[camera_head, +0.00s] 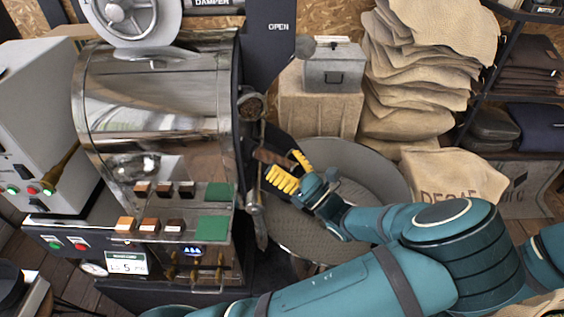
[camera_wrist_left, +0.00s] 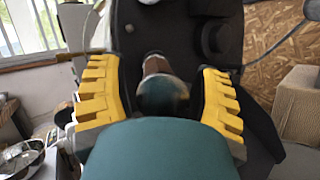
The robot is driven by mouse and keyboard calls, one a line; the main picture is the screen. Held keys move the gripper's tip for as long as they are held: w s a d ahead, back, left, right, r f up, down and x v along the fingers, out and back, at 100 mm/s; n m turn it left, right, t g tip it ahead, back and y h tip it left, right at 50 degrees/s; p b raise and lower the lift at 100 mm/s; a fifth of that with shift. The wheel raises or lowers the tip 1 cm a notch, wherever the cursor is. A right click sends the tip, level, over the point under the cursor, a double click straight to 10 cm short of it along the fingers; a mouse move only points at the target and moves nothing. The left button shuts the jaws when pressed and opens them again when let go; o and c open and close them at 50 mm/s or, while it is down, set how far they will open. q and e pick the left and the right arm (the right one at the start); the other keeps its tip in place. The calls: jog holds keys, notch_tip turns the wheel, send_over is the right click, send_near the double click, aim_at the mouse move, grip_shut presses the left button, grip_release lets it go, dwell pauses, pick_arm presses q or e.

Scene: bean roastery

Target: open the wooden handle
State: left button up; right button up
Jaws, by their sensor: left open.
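The wooden handle (camera_head: 270,157) is a short brown grip on the dark front of the roasting machine. In the head view it is partly hidden by my left gripper (camera_head: 290,172), which has yellow ribbed fingers and is right beside it. In the left wrist view, the brown handle (camera_wrist_left: 154,66) lies between the two spread yellow fingers of my left gripper (camera_wrist_left: 160,92), with a dark rounded part in front of it. The fingers are open, with gaps visible on both sides of the handle. My right gripper is not in view.
The shiny drum (camera_head: 150,85) and control panel (camera_head: 185,255) stand left of the handle. A round grey cooling tray (camera_head: 370,175) lies below and right of it. Stacked burlap sacks (camera_head: 425,60), a cardboard box (camera_head: 320,110) and a grey metal box (camera_head: 333,72) stand behind.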

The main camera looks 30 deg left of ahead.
pick_arm(q)
jog(key=shift+a+r, duration=0.1)
jog(key=shift+a, duration=0.05)
grip_shut()
